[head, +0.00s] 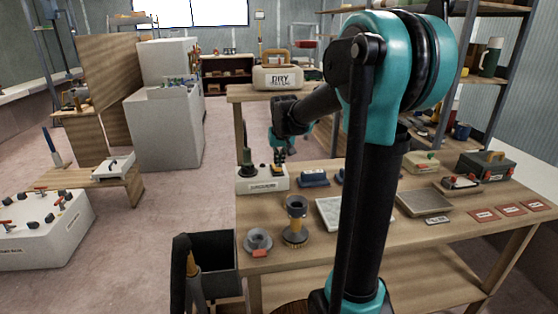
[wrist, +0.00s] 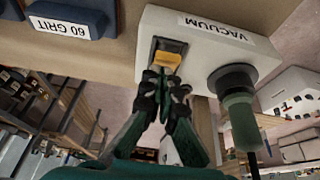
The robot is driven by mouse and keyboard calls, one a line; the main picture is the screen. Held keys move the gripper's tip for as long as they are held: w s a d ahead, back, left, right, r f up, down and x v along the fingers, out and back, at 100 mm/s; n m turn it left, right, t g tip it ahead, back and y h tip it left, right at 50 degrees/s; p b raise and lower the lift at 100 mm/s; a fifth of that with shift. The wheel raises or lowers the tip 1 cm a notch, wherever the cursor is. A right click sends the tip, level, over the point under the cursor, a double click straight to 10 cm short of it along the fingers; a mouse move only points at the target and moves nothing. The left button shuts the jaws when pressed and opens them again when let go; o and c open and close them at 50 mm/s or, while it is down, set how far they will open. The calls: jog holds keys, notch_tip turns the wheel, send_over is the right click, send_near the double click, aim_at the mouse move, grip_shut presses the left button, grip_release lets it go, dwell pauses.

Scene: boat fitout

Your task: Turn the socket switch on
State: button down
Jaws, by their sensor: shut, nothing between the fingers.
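The white socket box (head: 250,184) stands at the back left of the workbench. In the wrist view the socket box (wrist: 205,50) carries a label reading VACUUM, a yellow rocker switch (wrist: 167,58) in a dark frame, and a dark green plug (wrist: 236,95) in its outlet. My gripper (wrist: 166,74) is shut and empty, with its fingertips at the edge of the yellow rocker. I cannot tell whether they touch it or which way the rocker is tipped. In the head view my gripper (head: 279,160) is just above the switch end of the box.
Blue sanding blocks (head: 313,178) lie right of the box; one is labelled 60 GRIT (wrist: 72,18) in the wrist view. A dark bin (head: 212,250) stands left of the bench.

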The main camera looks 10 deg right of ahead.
jog(key=shift+f, duration=0.1)
jog(key=shift+s+f+t, duration=0.45)
jog(key=shift+f+t, duration=0.05)
jog(key=shift+t, duration=0.2)
jog(key=shift+w, duration=0.15)
jog(key=shift+w+r, duration=0.15)
jog(key=shift+w+r, duration=0.25)
jog(key=shift+w, duration=0.3)
